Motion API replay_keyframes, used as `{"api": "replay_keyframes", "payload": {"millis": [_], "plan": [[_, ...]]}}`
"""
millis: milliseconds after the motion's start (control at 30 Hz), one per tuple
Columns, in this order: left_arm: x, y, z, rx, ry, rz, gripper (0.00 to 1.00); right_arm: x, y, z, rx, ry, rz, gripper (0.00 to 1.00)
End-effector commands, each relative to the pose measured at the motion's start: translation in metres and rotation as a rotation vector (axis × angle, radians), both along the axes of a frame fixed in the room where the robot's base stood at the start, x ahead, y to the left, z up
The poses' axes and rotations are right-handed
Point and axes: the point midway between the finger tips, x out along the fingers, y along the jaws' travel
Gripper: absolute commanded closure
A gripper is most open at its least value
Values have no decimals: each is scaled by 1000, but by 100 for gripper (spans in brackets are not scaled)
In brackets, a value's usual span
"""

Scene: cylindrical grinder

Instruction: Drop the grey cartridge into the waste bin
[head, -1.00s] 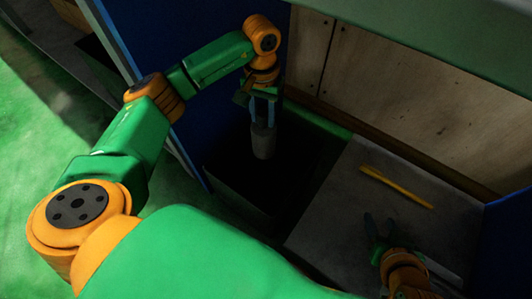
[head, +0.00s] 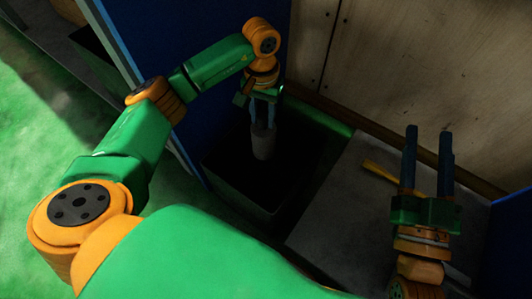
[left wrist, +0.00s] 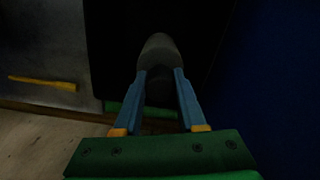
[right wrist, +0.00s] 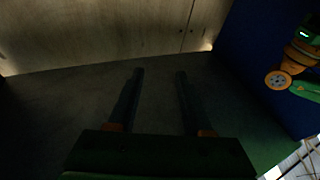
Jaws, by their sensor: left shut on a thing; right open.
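The grey cartridge (head: 263,143) hangs upright below my left gripper (head: 263,122) in the head view. My left gripper is shut on its upper end; in the left wrist view the cartridge (left wrist: 159,52) sits between the blue fingertips (left wrist: 160,75). The cartridge is over the dark opening of the black waste bin (head: 228,188). The bin's inside is too dark to make out. My right gripper (head: 428,133) is open and empty, raised over the grey surface at the right.
A yellow bar (head: 384,171) lies on the grey surface (head: 335,205) right of the bin, partly behind my right gripper. A wooden panel (head: 400,90) closes the back. A blue wall (head: 165,75) stands left of the bin.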

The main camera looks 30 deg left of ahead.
Motion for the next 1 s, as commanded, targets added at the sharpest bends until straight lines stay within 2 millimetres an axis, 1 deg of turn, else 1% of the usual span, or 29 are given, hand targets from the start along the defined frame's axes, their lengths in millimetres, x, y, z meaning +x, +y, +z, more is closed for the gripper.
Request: {"api": "replay_keyframes", "payload": {"millis": [200,400,600,900,933,967,1000], "plan": [[0,0,-9,0,-1,0,100,-18,2,39,52,-226,21,50],[0,0,-15,1,-2,0,100,-40,2,68,97,-412,37,50],[0,0,-17,0,-2,0,100,-54,1,82,121,-511,47,50],[0,0,-17,0,-2,0,100,-56,1,85,125,-524,49,50],[0,0,-17,0,-2,0,52,-56,1,85,125,-524,49,50],[0,0,-17,0,-2,0,44,-56,1,85,125,-524,49,50],[0,0,-17,0,-2,0,33,-56,1,84,125,-523,49,50]]}}
